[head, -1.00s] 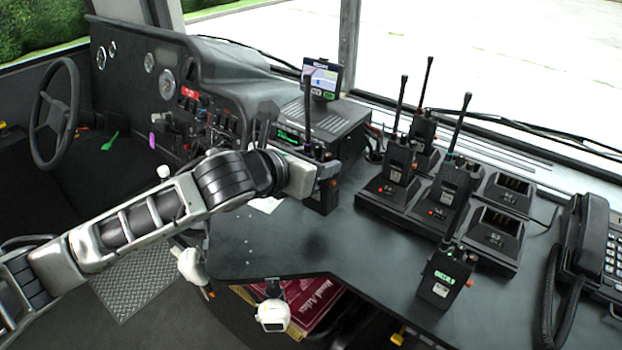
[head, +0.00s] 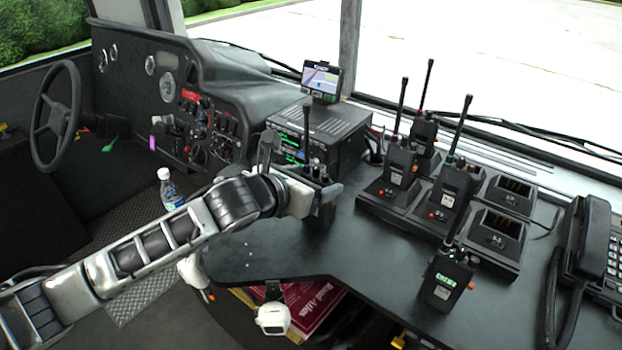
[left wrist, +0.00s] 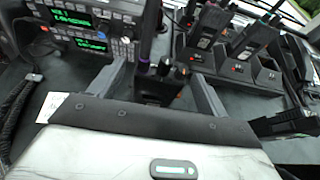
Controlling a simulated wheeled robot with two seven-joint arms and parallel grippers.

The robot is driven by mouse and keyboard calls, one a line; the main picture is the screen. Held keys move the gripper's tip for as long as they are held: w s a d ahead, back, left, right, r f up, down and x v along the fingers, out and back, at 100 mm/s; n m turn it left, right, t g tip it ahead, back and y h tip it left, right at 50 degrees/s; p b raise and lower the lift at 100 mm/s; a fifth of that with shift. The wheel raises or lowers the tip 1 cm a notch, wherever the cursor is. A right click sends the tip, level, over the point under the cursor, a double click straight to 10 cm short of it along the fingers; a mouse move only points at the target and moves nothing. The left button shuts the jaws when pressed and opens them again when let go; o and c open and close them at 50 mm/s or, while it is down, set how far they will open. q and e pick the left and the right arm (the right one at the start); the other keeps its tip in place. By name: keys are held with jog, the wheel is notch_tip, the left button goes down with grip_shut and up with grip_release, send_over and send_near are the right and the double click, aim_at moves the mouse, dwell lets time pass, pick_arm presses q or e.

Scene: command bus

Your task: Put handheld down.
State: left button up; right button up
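A black handheld radio (head: 324,214) with a tall antenna stands upright at the desk in front of the dash radio unit; I cannot see whether its base touches the desk. It also shows in the left wrist view (left wrist: 160,88). My left gripper (head: 296,172) is around it, fingers spread, one on each side. In the left wrist view the fingers (left wrist: 160,80) appear apart from the radio, with small gaps. More handhelds (head: 399,163) stand in chargers at the right. Another handheld (head: 446,279) stands near the desk's front edge.
Two charger cups (head: 496,236) at the right are empty. A desk phone (head: 590,245) stands at the far right. The radio unit (head: 335,130) with a small screen (head: 321,78) is behind my gripper. A bottle (head: 170,190) stands left. The desk's front middle (head: 300,245) is clear.

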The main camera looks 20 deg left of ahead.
pick_arm(q)
jog(key=shift+s+r, duration=0.1)
jog(key=shift+r, duration=0.1)
jog(key=v, duration=1.1)
jog(key=shift+s+a+r, duration=0.2)
jog(key=shift+s, duration=0.1)
